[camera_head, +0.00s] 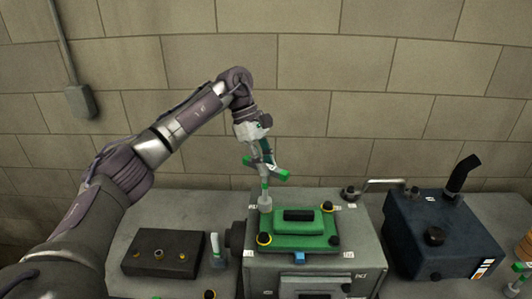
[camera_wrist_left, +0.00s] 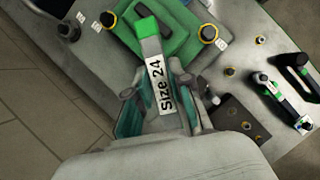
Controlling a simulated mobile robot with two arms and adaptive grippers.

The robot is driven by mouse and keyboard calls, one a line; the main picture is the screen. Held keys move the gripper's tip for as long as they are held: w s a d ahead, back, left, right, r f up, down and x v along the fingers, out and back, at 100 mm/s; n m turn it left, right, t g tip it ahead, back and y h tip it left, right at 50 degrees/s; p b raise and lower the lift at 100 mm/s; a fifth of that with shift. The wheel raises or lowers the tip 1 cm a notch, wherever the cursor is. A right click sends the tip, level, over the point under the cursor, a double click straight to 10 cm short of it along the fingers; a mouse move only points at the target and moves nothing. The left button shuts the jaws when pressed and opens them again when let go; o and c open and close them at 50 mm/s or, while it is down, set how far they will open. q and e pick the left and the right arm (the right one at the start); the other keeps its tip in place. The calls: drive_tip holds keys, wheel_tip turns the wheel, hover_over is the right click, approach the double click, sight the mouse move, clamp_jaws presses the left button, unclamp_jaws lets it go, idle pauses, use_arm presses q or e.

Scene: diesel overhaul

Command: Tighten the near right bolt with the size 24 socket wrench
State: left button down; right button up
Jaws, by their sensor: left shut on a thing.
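My left gripper (camera_head: 263,162) is shut on the socket wrench (camera_head: 281,174), which has green ends and a grey shaft pointing down. Its label reads "Size 24" in the left wrist view (camera_wrist_left: 160,85). The wrench's socket (camera_head: 265,204) is over the far left corner of the green cover (camera_head: 289,242); I cannot tell whether it touches a bolt there. The near right bolt (camera_head: 335,240) looks dark, at the cover's near right corner, apart from the wrench. The near left bolt (camera_head: 264,239) and far right bolt (camera_head: 327,206) have yellow rings. My right gripper is out of view.
The cover lies on a grey engine block (camera_head: 359,225). A dark box (camera_head: 164,252) and an upright tool (camera_head: 217,248) stand left of it. A dark blue tank (camera_head: 440,240) with a black pipe stands right, a metal tube (camera_head: 385,183) in between. A block wall is behind.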

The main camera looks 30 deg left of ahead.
use_arm(q)
drive_tip(key=shift+r+m+g, duration=0.15)
drive_tip(key=shift+m+g, duration=0.25)
drive_tip(key=shift+m, duration=1.1)
